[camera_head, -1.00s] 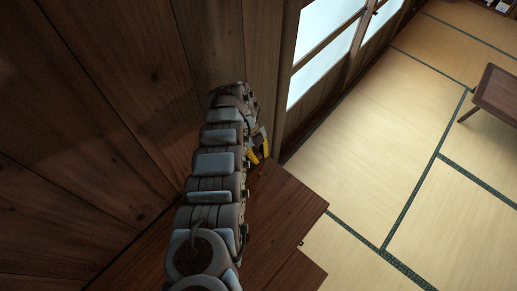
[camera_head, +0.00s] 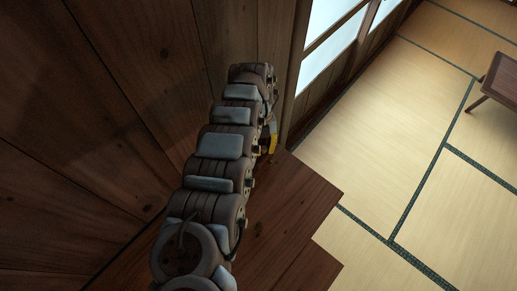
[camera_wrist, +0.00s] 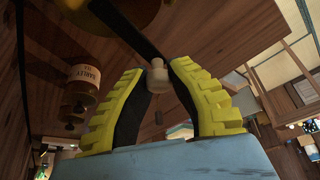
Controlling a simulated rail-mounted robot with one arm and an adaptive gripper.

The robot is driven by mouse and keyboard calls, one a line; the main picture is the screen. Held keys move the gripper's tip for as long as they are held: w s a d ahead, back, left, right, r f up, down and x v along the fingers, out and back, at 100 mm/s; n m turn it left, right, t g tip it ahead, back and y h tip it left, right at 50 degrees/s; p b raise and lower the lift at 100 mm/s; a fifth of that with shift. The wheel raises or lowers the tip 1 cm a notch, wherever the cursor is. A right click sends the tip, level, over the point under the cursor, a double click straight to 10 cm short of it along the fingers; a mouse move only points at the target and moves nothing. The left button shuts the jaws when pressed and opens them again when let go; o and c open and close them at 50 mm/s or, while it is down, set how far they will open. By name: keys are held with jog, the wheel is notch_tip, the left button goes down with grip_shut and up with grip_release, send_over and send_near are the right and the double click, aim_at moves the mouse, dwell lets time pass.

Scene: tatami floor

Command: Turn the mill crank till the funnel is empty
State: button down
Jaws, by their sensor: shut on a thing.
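My gripper (camera_wrist: 158,68) has yellow ribbed fingers with dark inner pads. It is shut on a pale crank knob (camera_wrist: 157,80), which sits between the fingertips in the wrist view. A dark flat crank arm (camera_wrist: 128,30) runs from the knob up to a rounded yellowish body, likely part of the mill (camera_wrist: 95,12), cut off by the top edge. The funnel and its contents cannot be made out. In the head view my arm hides the mill and crank; only a yellow bit of my gripper (camera_head: 273,143) shows beside it.
A brown jar with a label reading barley (camera_wrist: 82,85) stands left of my gripper in the wrist view. In the head view the wooden worktop (camera_head: 300,195) meets a plank wall (camera_head: 120,120). A low table (camera_head: 497,85) stands on open tatami (camera_head: 390,110) at right.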

jog(key=shift+a, duration=0.1)
dwell(0.3)
jog(key=c, duration=0.9)
grip_release()
jog(key=shift+c, duration=0.2)
jog(key=v, duration=1.2)
jog(key=shift+s, duration=0.1)
